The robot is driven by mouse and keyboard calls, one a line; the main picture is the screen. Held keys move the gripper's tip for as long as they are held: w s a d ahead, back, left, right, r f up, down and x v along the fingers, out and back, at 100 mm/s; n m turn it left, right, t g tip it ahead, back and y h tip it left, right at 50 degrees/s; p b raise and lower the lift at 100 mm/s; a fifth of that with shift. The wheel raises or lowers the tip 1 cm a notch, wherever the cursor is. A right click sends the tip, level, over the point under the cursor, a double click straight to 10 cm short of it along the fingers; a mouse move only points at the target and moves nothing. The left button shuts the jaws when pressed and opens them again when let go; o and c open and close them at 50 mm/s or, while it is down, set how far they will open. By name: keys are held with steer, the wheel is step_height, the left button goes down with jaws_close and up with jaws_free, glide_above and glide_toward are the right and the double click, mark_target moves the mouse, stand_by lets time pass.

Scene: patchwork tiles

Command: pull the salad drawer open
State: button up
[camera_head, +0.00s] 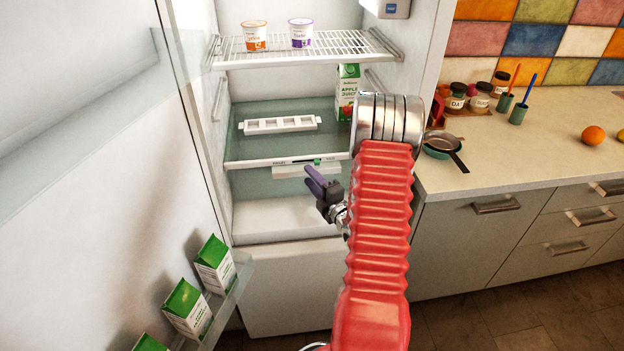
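The open fridge holds the salad drawer (255,184), a pale greenish, see-through bin low in the compartment under a glass shelf. Its white handle strip (290,171) runs along the upper front, and the drawer appears closed. My gripper (307,175) has two purple fingers with a gap between them, pointing left and up at the right part of the handle. The fingers look open and empty. I cannot tell whether they touch the handle. My red arm hides the right end of the drawer.
The fridge door (130,180) stands open at left, with green-and-white cartons (214,265) in its rack. A white tray (280,124) and a juice carton (347,92) sit on the glass shelf above the drawer. The counter (510,150) is at right.

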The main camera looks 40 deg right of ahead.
steer(key=shift+s+f, duration=0.1)
jaws_close()
steer(key=shift+s+a+f, duration=0.1)
steer(key=shift+f, duration=0.05)
stand_by(0.3)
